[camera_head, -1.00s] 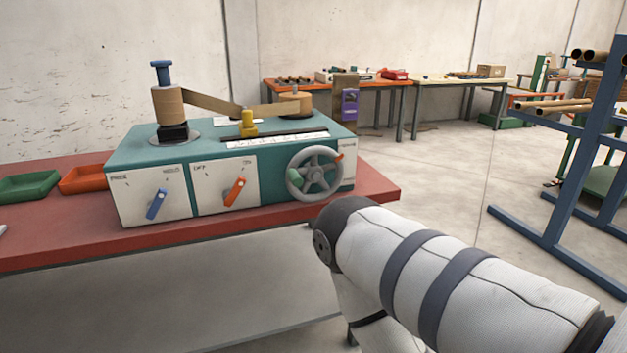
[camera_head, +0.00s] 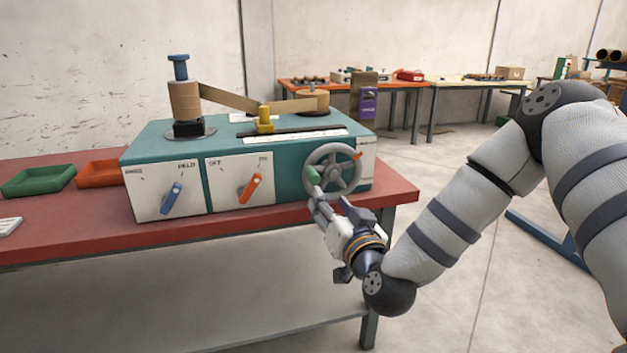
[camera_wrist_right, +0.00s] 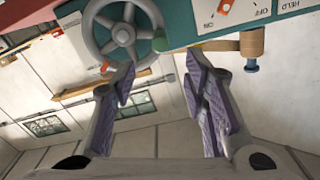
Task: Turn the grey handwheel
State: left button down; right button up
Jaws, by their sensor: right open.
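The grey handwheel (camera_head: 334,171) is on the front right of the teal winder (camera_head: 290,160). My right gripper (camera_head: 333,207) is open and empty, just below and in front of the wheel, near the handle. My left gripper is out of view.
A blue switch (camera_head: 172,199) and an orange switch (camera_head: 250,188) are on the winder's front panels. Green (camera_head: 38,181) and orange (camera_head: 97,175) trays stand left on the red table (camera_head: 160,234). Open floor lies to the right.

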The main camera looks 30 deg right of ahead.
aim_at(316, 181)
jog(key=b+x, duration=0.1)
jog(key=x, duration=1)
jog(key=shift+w+d+f+b, duration=0.1)
jog(key=shift+w+d+b, duration=0.05)
jog(key=shift+w+b, duration=0.15)
jog(key=shift+w, duration=0.2)
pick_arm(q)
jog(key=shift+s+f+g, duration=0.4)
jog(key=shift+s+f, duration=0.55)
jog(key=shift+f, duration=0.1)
pick_arm(e)
jog(key=shift+c, duration=0.6)
grip_shut()
